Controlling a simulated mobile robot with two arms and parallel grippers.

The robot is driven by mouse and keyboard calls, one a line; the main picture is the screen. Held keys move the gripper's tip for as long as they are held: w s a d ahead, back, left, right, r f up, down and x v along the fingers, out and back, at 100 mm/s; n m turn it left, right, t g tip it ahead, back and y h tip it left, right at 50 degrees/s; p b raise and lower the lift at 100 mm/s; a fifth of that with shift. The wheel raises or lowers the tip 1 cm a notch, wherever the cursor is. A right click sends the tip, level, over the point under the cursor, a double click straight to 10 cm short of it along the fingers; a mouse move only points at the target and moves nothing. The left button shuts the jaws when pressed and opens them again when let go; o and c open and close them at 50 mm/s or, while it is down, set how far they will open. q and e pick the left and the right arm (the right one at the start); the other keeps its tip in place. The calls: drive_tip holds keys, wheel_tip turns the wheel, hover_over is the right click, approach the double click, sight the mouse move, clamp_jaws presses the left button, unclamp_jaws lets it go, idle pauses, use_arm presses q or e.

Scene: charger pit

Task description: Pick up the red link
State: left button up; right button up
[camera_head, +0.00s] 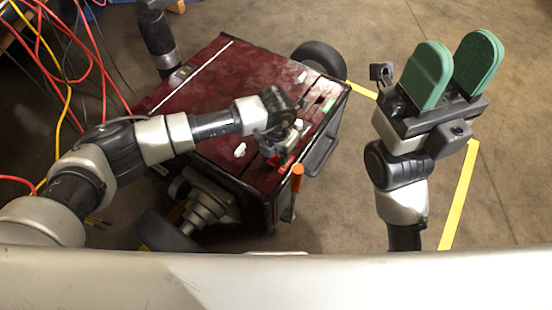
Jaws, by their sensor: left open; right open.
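A dark red wheeled cart (205,85) stands in the middle of the view. A small bright red piece (283,160), perhaps the red link, shows on the cart's top near its right edge. My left gripper (282,146) is over that edge, right at the red piece. The gripper's own body hides part of the piece, and I cannot tell whether they touch. The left jaws are small and partly hidden, but open. My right gripper (452,72) is raised at the right, with its two green fingers apart and nothing between them.
An orange-handled item (297,178) stands at the cart's near right edge. A small white part (240,150) lies on the cart's top. Red, yellow and black cables (70,60) hang at the upper left. Yellow tape (460,195) marks the floor; the floor at far right is clear.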

use_arm(q)
drive_tip(key=shift+c, duration=0.2)
clamp_jaws()
